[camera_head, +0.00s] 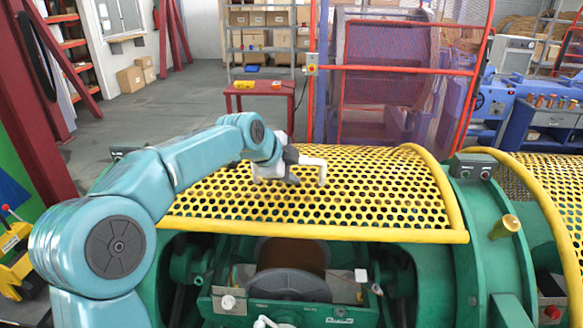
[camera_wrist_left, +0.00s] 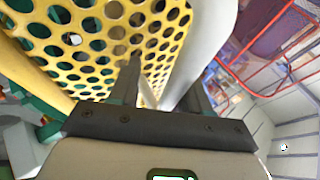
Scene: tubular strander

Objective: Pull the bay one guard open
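The yellow perforated guard (camera_head: 380,190) curves over the top of the green machine bay. Below its front rim, a brown reel (camera_head: 290,280) shows in the open front of the bay. A white bar handle (camera_head: 316,162) stands on the guard's upper part. My left gripper (camera_head: 292,172) is at the handle's left part and hides some of it. In the left wrist view, its two dark fingers (camera_wrist_left: 160,90) are spread, with the pale handle (camera_wrist_left: 208,40) running between or beside them; contact is unclear. The guard's holes (camera_wrist_left: 100,40) are close behind.
A second yellow guard (camera_head: 545,180) adjoins at right, beside a green housing with a control box (camera_head: 473,166). A red-framed mesh enclosure (camera_head: 390,70) stands behind. A red table (camera_head: 262,90) is at back; clear floor (camera_head: 150,115) lies at left.

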